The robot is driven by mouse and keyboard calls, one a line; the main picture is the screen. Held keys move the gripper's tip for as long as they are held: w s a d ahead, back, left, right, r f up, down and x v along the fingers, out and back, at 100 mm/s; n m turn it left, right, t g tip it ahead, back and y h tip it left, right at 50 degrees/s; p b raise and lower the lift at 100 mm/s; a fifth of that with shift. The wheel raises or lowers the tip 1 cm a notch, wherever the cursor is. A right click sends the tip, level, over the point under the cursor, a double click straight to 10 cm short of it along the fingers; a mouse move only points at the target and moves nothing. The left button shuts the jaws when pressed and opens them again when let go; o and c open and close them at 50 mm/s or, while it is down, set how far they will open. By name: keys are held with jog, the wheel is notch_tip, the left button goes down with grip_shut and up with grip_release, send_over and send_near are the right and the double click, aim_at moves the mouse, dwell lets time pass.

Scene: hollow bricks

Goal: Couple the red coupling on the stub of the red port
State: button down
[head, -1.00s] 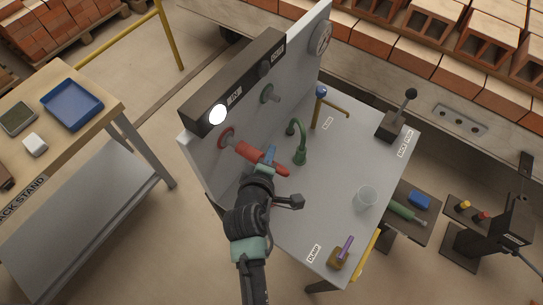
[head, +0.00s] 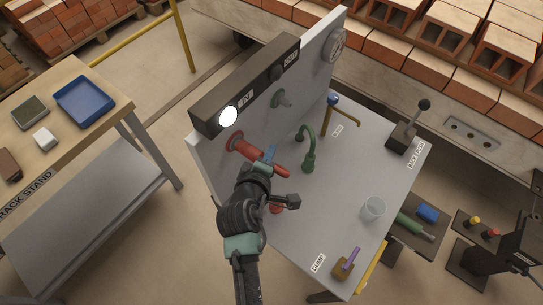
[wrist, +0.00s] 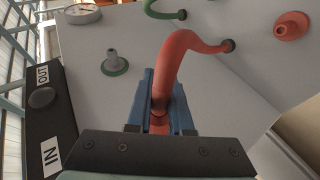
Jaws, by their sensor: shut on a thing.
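The red port (head: 234,139) is a round red flange on the grey upright panel, under the IN end of the dark bar. My gripper (head: 269,154), with blue fingers, is shut on the red coupling (head: 247,151) at the end of a red hose. The coupling points at the port and lines up roughly with its stub. I cannot tell whether it is around the stub or just short of it. In the wrist view the red hose (wrist: 178,58) rises from between the fingers (wrist: 160,105) and bends to a dark-ringed hole. The red port is hidden there.
A green port (head: 282,99) and a green hose (head: 309,150) stand beyond my gripper. A clear cup (head: 373,209), a purple-handled valve (head: 350,260) and a lever (head: 411,128) are on the bench, away from the port.

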jog(key=shift+w+a, duration=0.2)
jog(key=shift+a, duration=0.1)
jog(key=c, duration=0.7)
grip_release()
jog(key=shift+c, duration=0.2)
jog(key=shift+s, duration=0.1)
jog(key=b+v, duration=0.1)
jog(key=v, duration=1.2)
